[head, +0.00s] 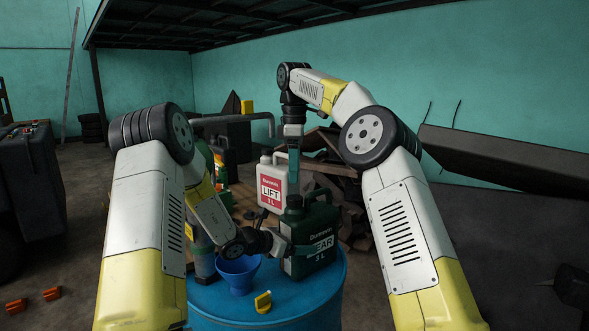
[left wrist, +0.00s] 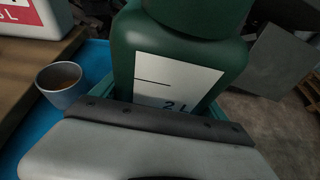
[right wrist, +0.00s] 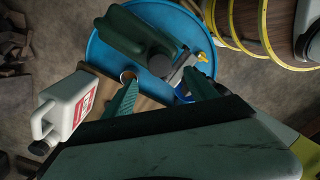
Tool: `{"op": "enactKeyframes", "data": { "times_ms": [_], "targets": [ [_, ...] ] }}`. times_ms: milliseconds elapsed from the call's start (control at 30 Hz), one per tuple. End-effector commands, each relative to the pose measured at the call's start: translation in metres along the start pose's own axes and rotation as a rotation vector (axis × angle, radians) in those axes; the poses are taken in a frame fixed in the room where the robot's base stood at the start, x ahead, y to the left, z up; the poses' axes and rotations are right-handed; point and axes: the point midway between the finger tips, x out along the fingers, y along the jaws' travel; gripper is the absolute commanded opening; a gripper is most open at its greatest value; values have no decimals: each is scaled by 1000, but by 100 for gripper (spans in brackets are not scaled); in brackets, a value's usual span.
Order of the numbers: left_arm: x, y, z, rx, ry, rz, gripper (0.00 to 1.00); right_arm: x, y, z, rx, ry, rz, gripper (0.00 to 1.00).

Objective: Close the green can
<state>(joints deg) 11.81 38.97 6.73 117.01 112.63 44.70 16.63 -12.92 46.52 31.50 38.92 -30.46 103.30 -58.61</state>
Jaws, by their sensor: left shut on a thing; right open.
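The green can (head: 321,217), with a white label, stands upright on the blue drum (head: 225,316). My left gripper (head: 296,249) is shut on the green can, low on its side. In the left wrist view its fingers lie on both sides of the can (left wrist: 140,45). A dark round top (right wrist: 163,62) shows on the can in the right wrist view; I cannot tell whether it is a cap or a bare neck. My right gripper (head: 294,178) is open, pointing down above and behind the can, with nothing between its fingers.
A white LIFT can (head: 283,186) stands behind the green can. A blue funnel (head: 239,272) and a yellow piece (head: 263,302) are on the drum's front. A small cup (left wrist: 62,84) stands beside the green can. The drum's front right is clear.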

Motion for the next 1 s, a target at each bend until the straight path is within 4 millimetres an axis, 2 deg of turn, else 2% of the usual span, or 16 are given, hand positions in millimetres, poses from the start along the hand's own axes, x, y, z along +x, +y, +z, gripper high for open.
{"op": "enactKeyframes", "data": {
  "times_ms": [467, 667, 800, 1000],
  "targets": [
    [-1, 2, 0, -1, 2, 5, 0, 5, 0, 1, -11, 1, 1, 67],
    [-1, 2, 0, -1, 2, 5, 0, 29, -1, 2, -10, -1, -3, 67],
    [-1, 2, 0, -1, 2, 5, 0, 53, -1, 1, -11, -1, -3, 67],
    [0, 2, 0, 0, 2, 4, 0, 74, 0, 0, -10, 1, -1, 67]
  ]
}}
